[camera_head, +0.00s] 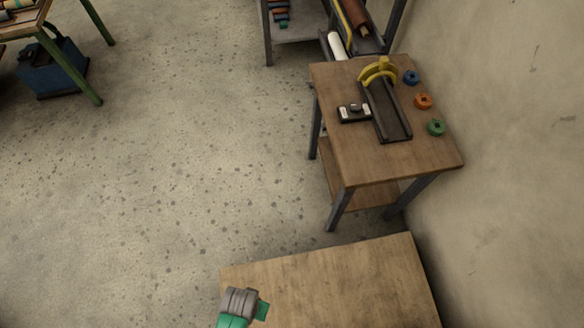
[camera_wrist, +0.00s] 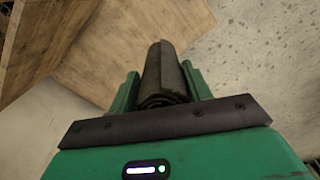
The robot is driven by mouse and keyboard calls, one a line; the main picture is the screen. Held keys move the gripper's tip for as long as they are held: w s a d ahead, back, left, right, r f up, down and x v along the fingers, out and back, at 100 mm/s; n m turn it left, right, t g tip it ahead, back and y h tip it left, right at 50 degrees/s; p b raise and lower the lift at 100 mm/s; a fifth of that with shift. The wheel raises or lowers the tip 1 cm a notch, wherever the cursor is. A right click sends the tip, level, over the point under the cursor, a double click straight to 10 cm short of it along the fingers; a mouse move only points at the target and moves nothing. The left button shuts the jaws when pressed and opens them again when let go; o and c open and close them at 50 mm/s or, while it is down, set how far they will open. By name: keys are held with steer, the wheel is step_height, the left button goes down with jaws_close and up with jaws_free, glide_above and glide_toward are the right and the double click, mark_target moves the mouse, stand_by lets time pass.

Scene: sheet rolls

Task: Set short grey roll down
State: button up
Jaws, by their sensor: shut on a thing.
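The short grey roll (camera_head: 240,301) is at the bottom of the head view, over the left edge of the near wooden table (camera_head: 340,290). My gripper (camera_wrist: 161,80) has green fingers shut on both sides of the roll. In the wrist view, the dark rolled sheet (camera_wrist: 163,70) points away from me, its spiral end towards the gripper body. Behind it are a wooden surface (camera_wrist: 150,35) and speckled floor. I cannot tell whether the roll touches the tabletop.
The near tabletop right of the roll is bare. A farther table (camera_head: 350,165) bears a yellow curved piece (camera_head: 378,70) on a dark channel (camera_head: 391,112), a small dark device (camera_head: 354,112), and blue (camera_head: 411,77), orange (camera_head: 424,101) and green (camera_head: 436,127) rings. A wall stands at right.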

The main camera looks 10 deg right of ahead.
steer(key=s+d+f+m+b, duration=0.2)
steer(key=s+f+b, duration=0.2)
steer(key=f, duration=0.5)
steer(key=s+d+f+m+b, duration=0.25)
steer(key=s+f+b, duration=0.2)
steer(key=f, duration=0.35)
steer(key=s+d+f+m+b, duration=0.25)
steer(key=s+f+b, duration=0.2)
steer(key=f, duration=0.45)
steer(key=w+d+f+m+b, duration=0.1)
steer(key=d+f+m+b, duration=0.5)
steer(key=d+f+b, duration=0.5)
step_height(320, 180, down, 3)
steer(key=shift+w+d+f+m, duration=0.15)
steer(key=shift+w+d+m, duration=0.15)
steer(key=shift+w, duration=0.1)
